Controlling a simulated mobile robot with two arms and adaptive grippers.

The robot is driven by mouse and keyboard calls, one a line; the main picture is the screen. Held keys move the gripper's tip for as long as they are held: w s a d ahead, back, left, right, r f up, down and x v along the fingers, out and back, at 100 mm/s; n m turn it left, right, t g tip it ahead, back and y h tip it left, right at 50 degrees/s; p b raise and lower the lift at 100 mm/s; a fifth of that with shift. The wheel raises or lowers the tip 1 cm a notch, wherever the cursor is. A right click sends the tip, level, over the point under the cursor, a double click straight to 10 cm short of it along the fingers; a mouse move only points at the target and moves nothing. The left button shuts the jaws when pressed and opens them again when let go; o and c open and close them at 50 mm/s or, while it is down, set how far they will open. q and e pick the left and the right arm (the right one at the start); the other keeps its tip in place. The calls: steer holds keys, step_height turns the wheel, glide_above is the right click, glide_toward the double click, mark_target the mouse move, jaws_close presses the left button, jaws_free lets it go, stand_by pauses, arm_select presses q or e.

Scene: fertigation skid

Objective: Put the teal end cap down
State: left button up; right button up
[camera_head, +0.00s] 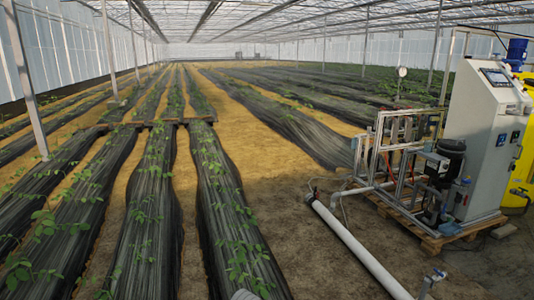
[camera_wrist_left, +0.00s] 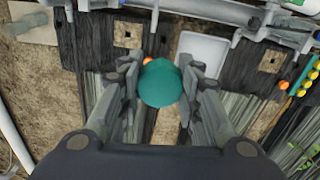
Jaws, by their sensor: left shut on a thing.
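The teal end cap (camera_wrist_left: 161,84) shows as a rounded teal shape in the left wrist view. My left gripper (camera_wrist_left: 161,90) is shut on it, with a dark finger pad on each side. The cap's underside is hidden from this angle. In the head view I see neither gripper nor the cap. My right gripper is in neither view.
Beyond the cap in the left wrist view are a white tray (camera_wrist_left: 203,50), dark slatted wood and a grey pipe (camera_wrist_left: 200,11). Yellow and orange round pieces (camera_wrist_left: 303,83) line the right. The head view shows the skid (camera_head: 400,165), a white pipe (camera_head: 358,248) and crop rows.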

arm_select(q)
steer(key=s+a+r+m+p, duration=0.1)
steer(key=s+a+r, duration=0.15)
steer(key=r, duration=0.65)
steer(key=s+a+r, duration=0.1)
steer(key=a+r, duration=0.2)
steer(key=r, duration=0.5)
steer(key=s+a+r+m, duration=0.1)
steer(key=s+a+r, duration=0.3)
steer(key=s, duration=0.3)
steer(key=s+a+r+m+p, duration=0.1)
steer(key=s+a+r+m, duration=0.1)
steer(key=s+a+r, duration=0.2)
steer(key=s+r, duration=0.3)
steer(key=shift+a+m, duration=0.3)
steer(key=shift+a, duration=0.1)
steer(key=shift+r, duration=0.1)
